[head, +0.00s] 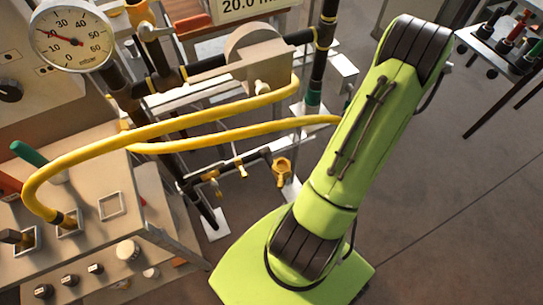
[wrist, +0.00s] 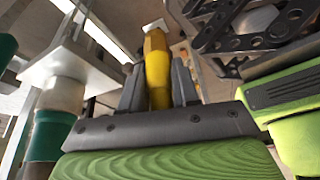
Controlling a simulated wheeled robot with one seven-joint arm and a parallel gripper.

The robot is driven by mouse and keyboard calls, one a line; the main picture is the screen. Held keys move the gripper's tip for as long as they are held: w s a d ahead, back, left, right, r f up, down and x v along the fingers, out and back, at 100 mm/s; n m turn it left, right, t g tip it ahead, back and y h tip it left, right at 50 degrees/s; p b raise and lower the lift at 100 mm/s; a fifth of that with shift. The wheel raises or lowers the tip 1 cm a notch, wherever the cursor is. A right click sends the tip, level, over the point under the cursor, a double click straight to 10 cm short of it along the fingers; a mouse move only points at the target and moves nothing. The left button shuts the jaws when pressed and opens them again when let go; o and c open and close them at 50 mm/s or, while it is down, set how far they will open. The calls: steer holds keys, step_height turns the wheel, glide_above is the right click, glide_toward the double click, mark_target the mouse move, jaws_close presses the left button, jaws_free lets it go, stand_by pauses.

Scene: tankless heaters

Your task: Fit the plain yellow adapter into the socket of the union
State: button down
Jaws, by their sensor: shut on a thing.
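In the wrist view a yellow piece (wrist: 156,60), which looks like the plain adapter, stands between the two dark fingers of my gripper (wrist: 157,80). The fingers are shut on it, and its far end points away from my palm. A pale part shows just past that end; I cannot tell whether they touch. In the head view my green arm hides my gripper and the adapter. The union's socket cannot be picked out for certain. A green and white pipe fitting (wrist: 45,135) stands left of my gripper, apart from it.
Yellow hoses (head: 165,128) cross the head view, one passing behind my arm. A dial gauge (head: 72,36) and pipework stand at the upper left. A yellow fitting (head: 283,170) sits low by the pipes. A dark perforated bracket (wrist: 265,30) is close at the wrist view's upper right.

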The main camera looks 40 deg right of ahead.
steer(key=w+a+b, duration=0.1)
steer(key=w+a, duration=0.2)
steer(key=a, duration=0.2)
steer(key=w+a+b, duration=0.1)
steer(key=w+a, duration=0.2)
steer(key=a, duration=0.2)
steer(key=w+a+f+b, duration=0.1)
steer(key=w+a, duration=0.2)
steer(key=a, duration=0.2)
steer(key=shift+a, duration=0.15)
step_height(320, 180, down, 3)
steer(key=shift+r+b, duration=0.15)
steer(key=shift+b, duration=0.6)
steer(key=shift+s+r, duration=0.1)
steer(key=shift+r, duration=0.05)
steer(key=c, duration=0.8)
jaws_free()
